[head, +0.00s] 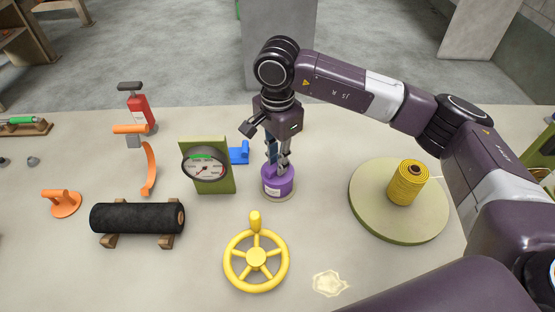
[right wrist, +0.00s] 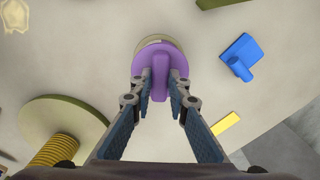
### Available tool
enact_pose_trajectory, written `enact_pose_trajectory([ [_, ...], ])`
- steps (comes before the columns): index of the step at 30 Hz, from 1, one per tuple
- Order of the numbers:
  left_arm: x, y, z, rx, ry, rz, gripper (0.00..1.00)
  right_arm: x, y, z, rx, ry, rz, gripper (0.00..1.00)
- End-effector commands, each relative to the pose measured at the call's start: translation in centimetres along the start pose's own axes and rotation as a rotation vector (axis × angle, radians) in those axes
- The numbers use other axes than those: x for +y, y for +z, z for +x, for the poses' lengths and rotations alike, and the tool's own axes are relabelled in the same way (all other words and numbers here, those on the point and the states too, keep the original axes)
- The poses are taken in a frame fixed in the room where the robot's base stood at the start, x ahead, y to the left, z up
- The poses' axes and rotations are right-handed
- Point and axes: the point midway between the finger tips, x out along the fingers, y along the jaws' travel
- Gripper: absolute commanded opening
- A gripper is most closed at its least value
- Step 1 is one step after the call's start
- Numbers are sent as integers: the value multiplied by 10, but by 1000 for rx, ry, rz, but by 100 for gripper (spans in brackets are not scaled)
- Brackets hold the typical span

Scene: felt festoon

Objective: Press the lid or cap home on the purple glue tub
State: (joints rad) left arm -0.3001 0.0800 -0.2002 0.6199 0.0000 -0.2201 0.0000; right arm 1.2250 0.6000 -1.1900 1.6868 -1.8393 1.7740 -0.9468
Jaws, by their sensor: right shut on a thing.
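The purple glue tub (head: 278,185) stands upright near the middle of the table, with a pale label on its side and a round beige base under it. In the right wrist view its round purple lid (right wrist: 145,60) has a raised bar grip. My right gripper (head: 278,162) points down from above the tub; in the right wrist view its fingers (right wrist: 160,88) are shut on the bar. The lid is at the tub's top; whether it sits fully down I cannot tell, as the fingers hide part of the seam. My left gripper is not in view.
A dial gauge (head: 207,167) on a green plate and a blue part (head: 239,153) stand close left of the tub. A yellow handwheel (head: 256,257) lies in front. A round turntable (head: 365,204) with a yellow spool (head: 408,184) is at right. A black roll (head: 137,217) lies left.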

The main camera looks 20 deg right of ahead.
Motion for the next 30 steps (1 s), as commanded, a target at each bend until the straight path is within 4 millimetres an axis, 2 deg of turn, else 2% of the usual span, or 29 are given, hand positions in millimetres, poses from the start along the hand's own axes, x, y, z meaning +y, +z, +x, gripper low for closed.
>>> enact_pose_trajectory([
  [29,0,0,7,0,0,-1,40,0,0,1,0,0,0,0],
  [30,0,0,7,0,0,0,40,0,0,1,0,0,0,18],
])
